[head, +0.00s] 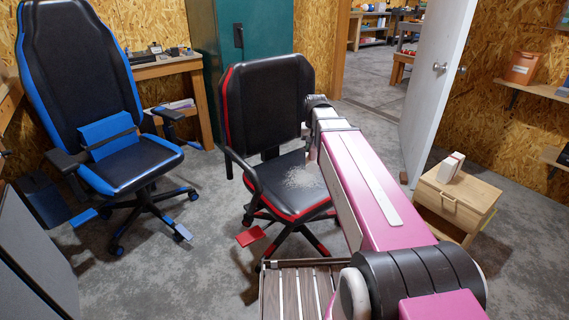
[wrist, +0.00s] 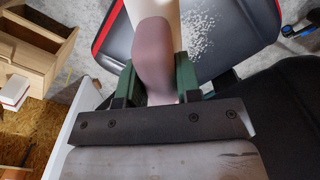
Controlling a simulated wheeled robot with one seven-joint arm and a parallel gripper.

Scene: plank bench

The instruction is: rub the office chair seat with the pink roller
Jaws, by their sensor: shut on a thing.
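The office chair with black upholstery and red trim (head: 268,100) stands in the middle of the head view. Its seat (head: 284,197) carries a patch of pale specks. The wrist view shows the seat (wrist: 238,28) and specks beyond my gripper. My gripper (wrist: 157,78) has its green fingers shut on the pink roller (wrist: 153,52), which looks dull mauve. A pale cream part shows beyond it, partly hidden. In the head view my arm hides the gripper and roller over the right side of the seat. I cannot tell whether the roller touches the seat.
A blue and black chair (head: 80,70) stands at left. A wooden drawer cabinet (head: 455,196) with a white box (head: 451,167) on it stands at right, near an open white door (head: 432,85). A slatted bench (head: 300,292) is in front. Some grey floor is clear between the chairs.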

